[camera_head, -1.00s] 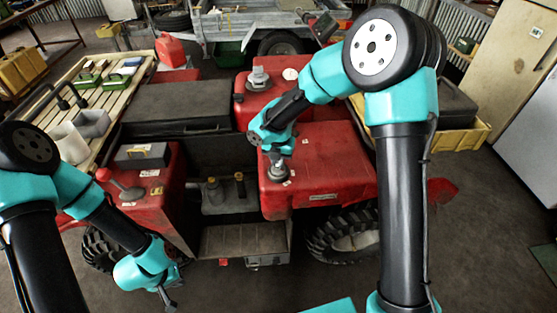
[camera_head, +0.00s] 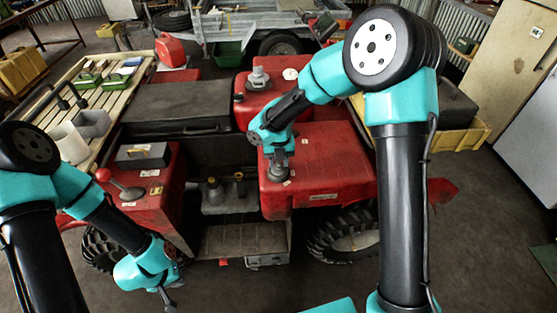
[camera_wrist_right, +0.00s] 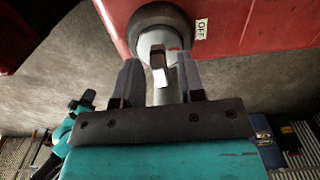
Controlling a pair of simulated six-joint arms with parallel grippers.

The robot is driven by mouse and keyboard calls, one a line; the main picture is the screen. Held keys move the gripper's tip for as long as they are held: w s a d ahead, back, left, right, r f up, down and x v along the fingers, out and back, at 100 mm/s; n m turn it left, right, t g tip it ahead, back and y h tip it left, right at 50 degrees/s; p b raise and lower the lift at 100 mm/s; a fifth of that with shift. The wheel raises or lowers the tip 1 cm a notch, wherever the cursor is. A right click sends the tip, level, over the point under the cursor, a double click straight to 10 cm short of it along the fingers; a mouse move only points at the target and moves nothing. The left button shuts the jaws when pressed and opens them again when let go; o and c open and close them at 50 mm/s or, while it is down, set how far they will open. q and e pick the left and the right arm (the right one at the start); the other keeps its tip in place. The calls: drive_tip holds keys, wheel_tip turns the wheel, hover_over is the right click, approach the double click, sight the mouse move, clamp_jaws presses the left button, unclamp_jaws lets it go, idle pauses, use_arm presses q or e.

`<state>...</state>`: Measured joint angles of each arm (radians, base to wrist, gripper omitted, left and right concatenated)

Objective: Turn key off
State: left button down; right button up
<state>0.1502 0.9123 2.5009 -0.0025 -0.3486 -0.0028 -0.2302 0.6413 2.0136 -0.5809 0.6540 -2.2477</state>
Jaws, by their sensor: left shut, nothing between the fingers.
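The key (camera_wrist_right: 157,58) shows in the right wrist view as a small metal-edged tab on a round grey switch with a dark collar (camera_wrist_right: 163,16). The switch sits on a red panel (camera_wrist_right: 262,22), with a white OFF label (camera_wrist_right: 201,29) to its right. My right gripper (camera_wrist_right: 158,72) is open, with one finger on each side of the key. I see a gap at the left finger; contact at the right finger is unclear. In the head view, my right gripper (camera_head: 279,160) is at the switch on the red machine and hides the key. My left gripper (camera_head: 168,300) is shut and empty, low at the left.
The red quad (camera_head: 320,165) fills the middle, with a black seat (camera_head: 178,107) and a red-knobbed lever (camera_head: 126,190) at its left. A slatted bench (camera_head: 85,100) stands at the left, and a yellow crate (camera_head: 465,138) at the right.

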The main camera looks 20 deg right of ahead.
drive_tip(key=shift+r, duration=0.1)
drive_tip(key=shift+r, duration=3.9)
